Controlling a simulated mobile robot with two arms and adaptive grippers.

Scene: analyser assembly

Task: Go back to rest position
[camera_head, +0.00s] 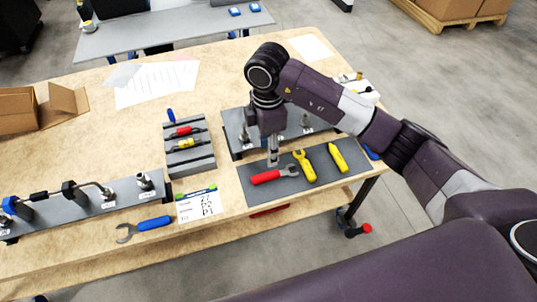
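My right arm comes in from the right and reaches over the table. Its gripper (272,158) points down just above the upper edge of a dark grey mat (235,0). The fingertips are small and close together in this view, so I cannot tell whether they are open or shut. A red-handled wrench (267,177) lies on the mat just below the fingertips. I cannot tell whether they touch it. A yellow wrench (304,168) and a yellow tool (337,157) lie to its right. My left gripper is not in view.
A grey fixture (234,125) with metal fittings stands behind the mat. A slotted block (190,161) holds red and yellow tools. A blue wrench (144,229), a printed card (198,204) and a long assembly stand (85,209) are left. An open cardboard box (62,105) is far left.

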